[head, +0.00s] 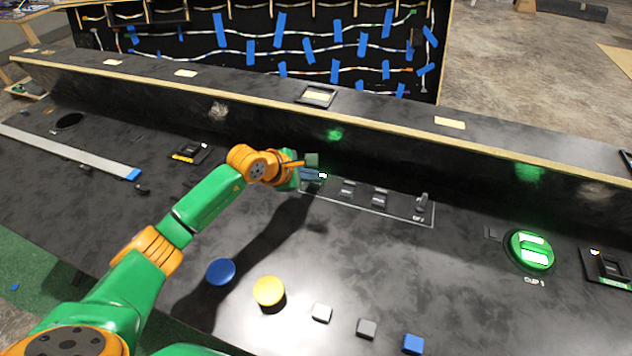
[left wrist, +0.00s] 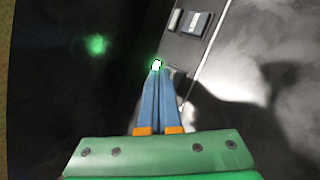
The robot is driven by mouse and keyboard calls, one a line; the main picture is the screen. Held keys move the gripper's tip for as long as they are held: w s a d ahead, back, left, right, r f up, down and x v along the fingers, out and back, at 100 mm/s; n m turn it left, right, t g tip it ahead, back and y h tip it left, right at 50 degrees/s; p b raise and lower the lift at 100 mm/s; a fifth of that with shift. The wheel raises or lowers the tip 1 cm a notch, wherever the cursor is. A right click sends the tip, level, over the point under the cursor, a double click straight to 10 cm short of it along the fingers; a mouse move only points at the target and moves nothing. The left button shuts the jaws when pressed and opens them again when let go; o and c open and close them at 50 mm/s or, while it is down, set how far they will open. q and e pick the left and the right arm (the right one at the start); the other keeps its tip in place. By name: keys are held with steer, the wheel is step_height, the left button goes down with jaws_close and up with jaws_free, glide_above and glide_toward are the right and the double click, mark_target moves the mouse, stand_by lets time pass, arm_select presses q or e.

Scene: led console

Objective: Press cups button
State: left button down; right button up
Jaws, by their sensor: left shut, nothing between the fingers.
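A round green lit button (head: 530,250) sits at the right of the black console, with a label below it that seems to read "CUPS". My left gripper (head: 322,175) is shut and empty, far to the left of that button, at the left end of a switch panel (head: 385,208). In the left wrist view its blue fingers (left wrist: 157,70) are together, with a small glowing white-green light (left wrist: 157,64) at their tips. I cannot tell whether the fingertips touch it. A panel switch (left wrist: 195,22) shows beyond the tips. My right gripper is out of view.
A blue button (head: 221,271), a yellow button (head: 269,291) and small square buttons line the front. A black rocker switch (head: 609,266) is right of the green button. A raised ledge (head: 450,124) runs behind. The surface between panel and front buttons is clear.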

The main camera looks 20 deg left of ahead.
mark_target(311, 185)
arm_select(q)
steer(key=shift+f+b, duration=0.5)
steer(key=shift+b, duration=0.05)
steer(key=shift+r, duration=0.1)
steer(key=shift+r+p, duration=0.3)
steer(key=shift+r, duration=0.1)
steer(key=shift+r, duration=0.15)
step_height(311, 185, up, 6)
steer(key=p, duration=0.4)
steer(key=shift+p, duration=0.4)
